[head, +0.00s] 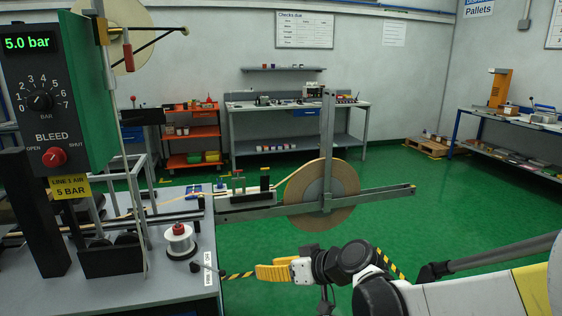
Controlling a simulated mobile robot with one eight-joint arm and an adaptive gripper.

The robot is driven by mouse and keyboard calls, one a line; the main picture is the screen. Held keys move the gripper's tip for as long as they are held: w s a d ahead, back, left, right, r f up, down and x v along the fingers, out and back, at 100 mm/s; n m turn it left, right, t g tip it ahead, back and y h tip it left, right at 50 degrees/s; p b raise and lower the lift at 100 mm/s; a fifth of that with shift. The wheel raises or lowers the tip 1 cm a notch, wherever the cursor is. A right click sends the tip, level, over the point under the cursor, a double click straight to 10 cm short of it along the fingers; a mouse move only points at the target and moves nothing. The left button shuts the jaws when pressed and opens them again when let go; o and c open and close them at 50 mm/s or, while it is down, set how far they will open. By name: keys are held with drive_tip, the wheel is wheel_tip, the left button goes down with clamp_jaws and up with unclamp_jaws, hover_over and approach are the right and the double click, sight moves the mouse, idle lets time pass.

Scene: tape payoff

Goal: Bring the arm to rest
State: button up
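My gripper (274,272) has yellow fingers and a white and black wrist. My arm (355,262) comes in from the lower right and is bent at a dark joint. The gripper appears apart from the bench (95,290) and from the black-knobbed lever (196,267) at its edge.
A large tan tape roll (322,190) sits on a metal frame beyond my gripper. A green panel (50,90) reads 5.0 bar. Striped floor tape passes near my gripper. Green floor (450,215) is open at right.

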drive_tip(key=s+d+r+m+h, duration=0.1)
drive_tip(key=s+d+m+h, duration=0.6)
drive_tip(key=s+d, duration=1.4)
drive_tip(key=h, duration=0.2)
drive_tip(key=shift+s+d+h, duration=0.15)
drive_tip(key=shift+d+h, duration=0.15)
drive_tip(key=shift+d, duration=0.05)
